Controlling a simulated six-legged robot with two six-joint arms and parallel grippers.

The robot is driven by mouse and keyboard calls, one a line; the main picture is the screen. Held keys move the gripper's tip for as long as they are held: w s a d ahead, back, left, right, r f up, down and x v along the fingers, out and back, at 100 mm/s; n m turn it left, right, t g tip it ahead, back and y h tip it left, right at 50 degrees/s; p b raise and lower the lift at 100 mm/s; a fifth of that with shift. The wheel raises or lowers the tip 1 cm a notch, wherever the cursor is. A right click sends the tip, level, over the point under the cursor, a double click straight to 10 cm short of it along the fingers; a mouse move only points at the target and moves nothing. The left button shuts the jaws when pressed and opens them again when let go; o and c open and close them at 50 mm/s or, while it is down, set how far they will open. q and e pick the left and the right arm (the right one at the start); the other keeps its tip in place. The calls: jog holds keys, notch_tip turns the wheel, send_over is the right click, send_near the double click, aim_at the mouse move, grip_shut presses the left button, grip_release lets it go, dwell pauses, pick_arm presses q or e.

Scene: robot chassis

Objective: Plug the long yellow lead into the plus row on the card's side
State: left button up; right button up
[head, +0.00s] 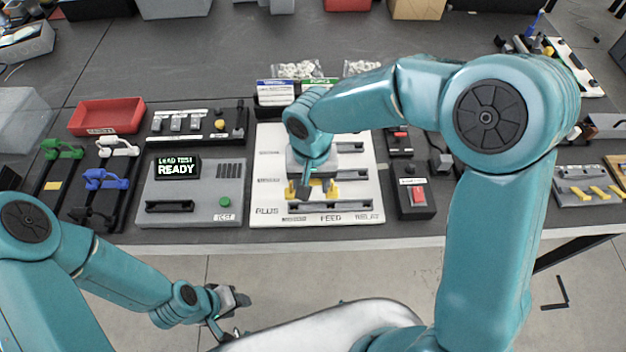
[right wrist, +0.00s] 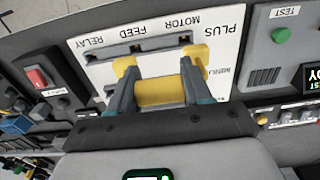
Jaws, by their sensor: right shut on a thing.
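The yellow lead (right wrist: 160,92) is a bar with two blocky ends, held between the fingers of my right gripper (right wrist: 158,98). In the head view its ends show on both sides of my right gripper (head: 311,193), one yellow end (head: 332,190) to the right. The white card (head: 268,150) lies under it, with black slotted rows and the labels PLUS, FEED and RELAY along its near edge. In the right wrist view the lead's ends are close to the black row (right wrist: 145,51) beside these labels. I cannot tell whether they touch it. My left gripper (head: 232,303) hangs low, off the table's front; its jaws are unclear.
The grey lead tester (head: 192,193) reading READY stands left of the card. Green, white and blue leads (head: 103,180) sit on racks further left, near a red tray (head: 106,117). A red-switch box (head: 415,197) is right of the card. Yellow pieces (head: 602,192) lie far right.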

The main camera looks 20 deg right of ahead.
jog(key=shift+d+f+b, duration=0.1)
jog(key=shift+f+b, duration=1.55)
jog(key=shift+f, duration=0.5)
jog(key=shift+b, duration=0.45)
jog(key=shift+f, duration=0.15)
jog(key=shift+f+b, duration=0.3)
jog(key=shift+b, duration=0.2)
jog(key=shift+f+b, duration=0.85)
jog(key=shift+f, duration=0.1)
jog(key=o, duration=1.1)
